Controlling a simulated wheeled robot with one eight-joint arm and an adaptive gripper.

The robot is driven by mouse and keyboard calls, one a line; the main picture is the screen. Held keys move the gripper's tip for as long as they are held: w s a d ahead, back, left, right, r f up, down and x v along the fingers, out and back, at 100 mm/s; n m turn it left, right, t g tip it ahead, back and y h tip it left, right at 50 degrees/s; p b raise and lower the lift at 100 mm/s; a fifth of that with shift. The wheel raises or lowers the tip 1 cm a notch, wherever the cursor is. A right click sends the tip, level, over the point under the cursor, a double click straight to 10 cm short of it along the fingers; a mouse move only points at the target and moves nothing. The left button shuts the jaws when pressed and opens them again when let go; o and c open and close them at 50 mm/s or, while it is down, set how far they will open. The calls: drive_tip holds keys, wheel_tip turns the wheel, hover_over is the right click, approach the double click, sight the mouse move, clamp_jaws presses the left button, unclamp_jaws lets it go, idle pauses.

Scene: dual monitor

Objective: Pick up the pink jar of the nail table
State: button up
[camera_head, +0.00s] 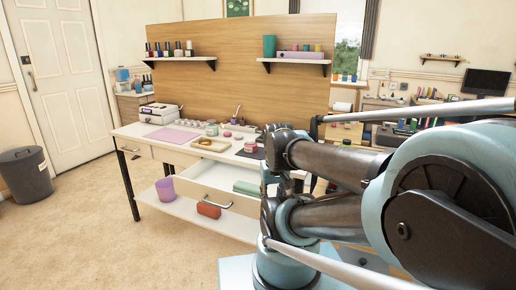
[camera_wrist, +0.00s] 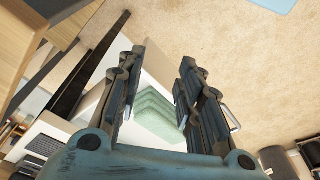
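The white nail table (camera_head: 140,131) stands left of centre in the head view. A small pink jar (camera_head: 250,147) sits on its top near the right front, just left of my arm. Another small pink item (camera_head: 227,134) sits further back, too small to tell its kind. My gripper (camera_wrist: 162,61) is open and empty in the wrist view, with its fingers well apart. The pink jar cannot be made out in the wrist view. In the head view my arm hides the table's right end, and my gripper cannot be clearly made out.
An open drawer (camera_head: 201,184) juts from the table front, with folded green cloths (camera_wrist: 156,112) inside. A pink cup-like bin (camera_head: 165,190) and a red roll (camera_head: 208,210) rest on the lower shelf. A wooden panel (camera_head: 235,80) rises behind.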

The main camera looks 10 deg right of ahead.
drive_tip(key=shift+a, duration=0.15)
drive_tip(key=o, duration=0.4)
drive_tip(key=shift+r, duration=0.1)
drive_tip(key=o, duration=0.7)
drive_tip(key=shift+r, duration=0.95)
wheel_tip(320, 180, up, 18)
drive_tip(key=m+g, duration=0.2)
drive_tip(key=m, duration=1.3)
hover_over(251, 142)
drive_tip(key=w, duration=0.2)
drive_tip(key=f, duration=1.1)
drive_tip(key=shift+w+d+f, duration=0.1)
drive_tip(key=shift+d+f, duration=0.25)
drive_tip(key=shift+d, duration=0.05)
drive_tip(key=shift+w+a+f, duration=0.1)
drive_tip(key=shift+a+f, duration=0.05)
drive_tip(key=shift+f, duration=1.2)
drive_tip(key=shift+a+f, duration=0.1)
drive_tip(key=shift+f, duration=1.2)
